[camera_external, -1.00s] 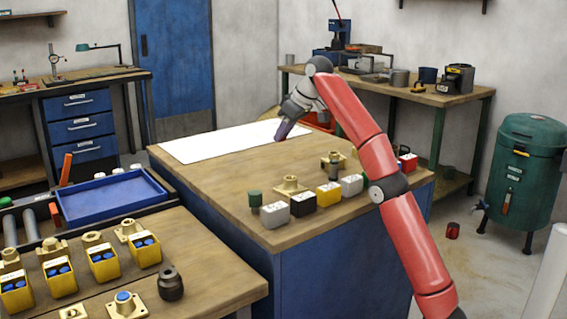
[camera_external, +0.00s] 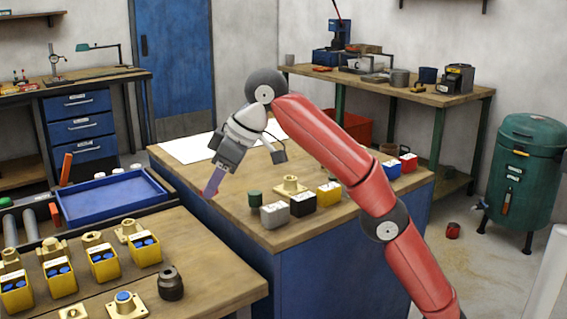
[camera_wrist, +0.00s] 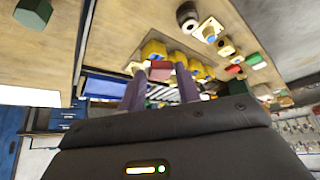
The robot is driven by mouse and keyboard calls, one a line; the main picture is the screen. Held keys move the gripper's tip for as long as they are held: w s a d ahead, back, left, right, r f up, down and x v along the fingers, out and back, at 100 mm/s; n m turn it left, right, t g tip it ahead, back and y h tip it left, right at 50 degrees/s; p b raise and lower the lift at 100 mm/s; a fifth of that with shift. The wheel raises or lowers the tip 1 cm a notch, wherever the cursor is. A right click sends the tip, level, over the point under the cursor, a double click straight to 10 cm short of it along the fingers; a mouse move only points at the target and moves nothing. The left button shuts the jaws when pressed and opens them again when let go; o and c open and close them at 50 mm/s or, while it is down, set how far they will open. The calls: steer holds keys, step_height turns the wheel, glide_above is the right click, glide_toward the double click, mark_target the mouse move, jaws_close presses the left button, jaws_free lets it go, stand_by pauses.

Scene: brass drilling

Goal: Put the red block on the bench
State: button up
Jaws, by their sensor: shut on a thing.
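My gripper (camera_external: 210,188) points down over the left edge of the central table (camera_external: 225,212). In the wrist view, its two purple fingers (camera_wrist: 160,78) are shut on a small red block (camera_wrist: 161,70). The fingers hide the block's sides there. In the external view the held block is too small to tell clearly from the fingers. Another red block with a white label on top (camera_external: 408,163) stands at the right end of the central table, well away from my gripper.
A grey block (camera_external: 274,214), black block (camera_external: 302,203), yellow block (camera_external: 328,194) and green cylinder (camera_external: 255,198) line the central table's front. Left are a blue tray (camera_external: 112,198) and a front table with yellow bins (camera_external: 145,250). A back bench (camera_external: 425,94) holds tools.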

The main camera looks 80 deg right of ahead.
mark_target(215, 275)
step_height(215, 275, down, 20)
steer(key=b, duration=1.2)
steer(key=shift+r, duration=0.1)
steer(key=shift+b, duration=0.3)
steer(key=o, duration=1)
steer(key=shift+r, duration=0.2)
steer(key=p+v, duration=0.4)
steer(key=v, duration=0.7)
steer(key=shift+s+r, duration=0.25)
steer(key=shift+r, duration=0.05)
